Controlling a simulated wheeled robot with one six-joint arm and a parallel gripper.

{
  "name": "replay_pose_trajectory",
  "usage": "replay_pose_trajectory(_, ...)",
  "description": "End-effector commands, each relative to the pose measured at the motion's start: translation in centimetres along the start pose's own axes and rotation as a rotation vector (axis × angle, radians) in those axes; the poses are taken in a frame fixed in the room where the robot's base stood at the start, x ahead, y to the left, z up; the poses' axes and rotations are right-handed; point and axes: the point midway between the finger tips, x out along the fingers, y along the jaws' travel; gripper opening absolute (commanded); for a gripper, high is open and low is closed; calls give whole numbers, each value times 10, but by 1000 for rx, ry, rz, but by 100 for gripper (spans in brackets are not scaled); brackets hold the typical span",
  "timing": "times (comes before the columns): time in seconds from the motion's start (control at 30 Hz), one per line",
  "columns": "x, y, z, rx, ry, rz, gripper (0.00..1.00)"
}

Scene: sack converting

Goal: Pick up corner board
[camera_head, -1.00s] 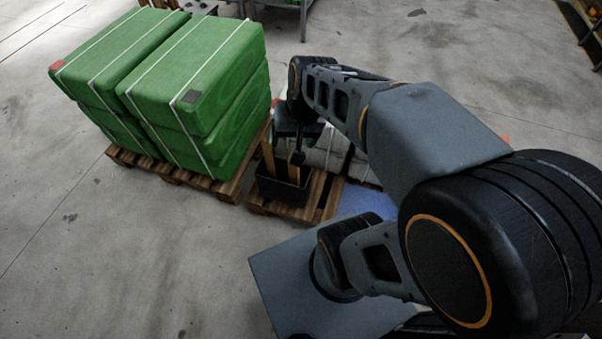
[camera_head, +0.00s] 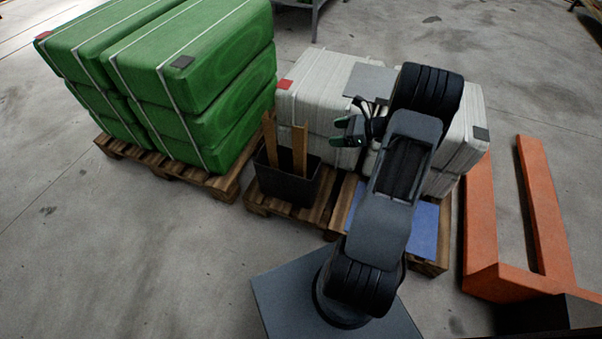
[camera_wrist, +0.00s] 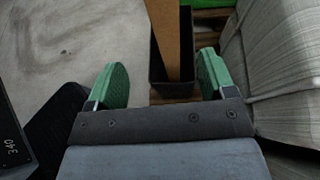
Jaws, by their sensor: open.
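Two brown corner boards stand upright in a black bin (camera_head: 287,188): a left board (camera_head: 270,140) and a right board (camera_head: 300,148). My gripper (camera_head: 338,132) has green finger pads and is open and empty, to the right of the boards and apart from them, pointing left. In the wrist view, one corner board (camera_wrist: 171,38) rises from the bin (camera_wrist: 172,92) and shows in the gap between the open fingers of my gripper (camera_wrist: 163,78). The second board cannot be made out there.
Green strapped sacks (camera_head: 190,80) are stacked on a pallet left of the bin. White sacks (camera_head: 330,95) stand close behind and right of my gripper. A blue sheet (camera_head: 424,230) lies on the pallet in front of them. An orange pallet jack (camera_head: 545,215) is at right.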

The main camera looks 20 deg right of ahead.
Motion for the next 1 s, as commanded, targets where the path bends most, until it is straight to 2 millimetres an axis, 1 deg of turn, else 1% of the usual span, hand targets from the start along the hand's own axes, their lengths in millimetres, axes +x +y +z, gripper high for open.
replay_pose_trajectory(0.03,5,-2,-7,12,-7,-6,77)
replay_pose_trajectory(0.1,14,-3,-9,21,-13,-12,77)
replay_pose_trajectory(0.3,50,-4,-9,23,-14,-13,77)
replay_pose_trajectory(0.4,65,-4,-9,23,-14,-14,77)
replay_pose_trajectory(0.5,76,-5,-8,23,-13,-15,77)
replay_pose_trajectory(0.77,91,-5,-8,22,-13,-14,77)
replay_pose_trajectory(1.0,123,-7,-6,22,-13,-14,77)
